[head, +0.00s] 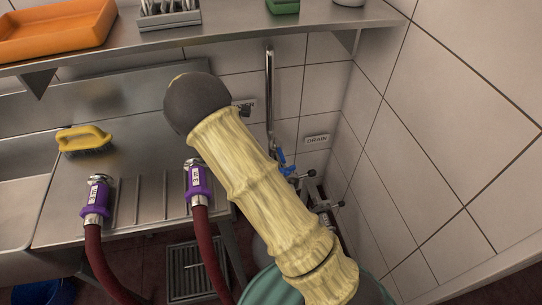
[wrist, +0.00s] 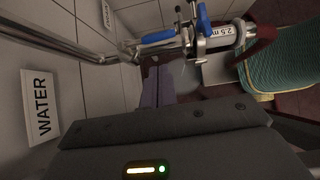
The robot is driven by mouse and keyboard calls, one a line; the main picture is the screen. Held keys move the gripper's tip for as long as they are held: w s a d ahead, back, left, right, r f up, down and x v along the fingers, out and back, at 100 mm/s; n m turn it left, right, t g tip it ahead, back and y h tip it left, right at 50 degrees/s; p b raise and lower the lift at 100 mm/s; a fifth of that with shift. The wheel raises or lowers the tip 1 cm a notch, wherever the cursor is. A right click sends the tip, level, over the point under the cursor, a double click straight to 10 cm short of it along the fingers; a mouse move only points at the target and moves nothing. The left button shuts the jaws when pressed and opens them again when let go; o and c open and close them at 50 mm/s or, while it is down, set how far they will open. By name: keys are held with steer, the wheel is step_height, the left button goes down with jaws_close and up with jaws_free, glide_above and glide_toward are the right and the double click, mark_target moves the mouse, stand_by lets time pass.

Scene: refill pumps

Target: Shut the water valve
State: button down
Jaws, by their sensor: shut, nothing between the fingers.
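In the wrist view, a white WATER label (wrist: 40,105) is on the tiled wall beside metal pipes (wrist: 55,38). A blue lever (wrist: 158,37) sits near the pipes' end, and a second blue lever (wrist: 204,16) is on a metal fitting to its right. I cannot tell for certain which one is the water valve or how it is set. A blue lever (head: 288,169) also shows below the upright pipe (head: 270,85) in the head view. My gripper (wrist: 163,72) is shut and empty, its fingers apart from the levers in the picture. My arm hides it in the head view.
A DRAIN label (head: 317,139) is on the wall at the right corner. Two red hoses with purple collars (head: 97,200) (head: 198,181) stand at the bench. A yellow brush (head: 84,140) lies there. A shelf (head: 235,32) overhangs. A teal ribbed object (wrist: 285,62) is at right.

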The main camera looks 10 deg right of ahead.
mark_target(279, 149)
steer(key=x, duration=1)
steer(key=shift+b, duration=0.3)
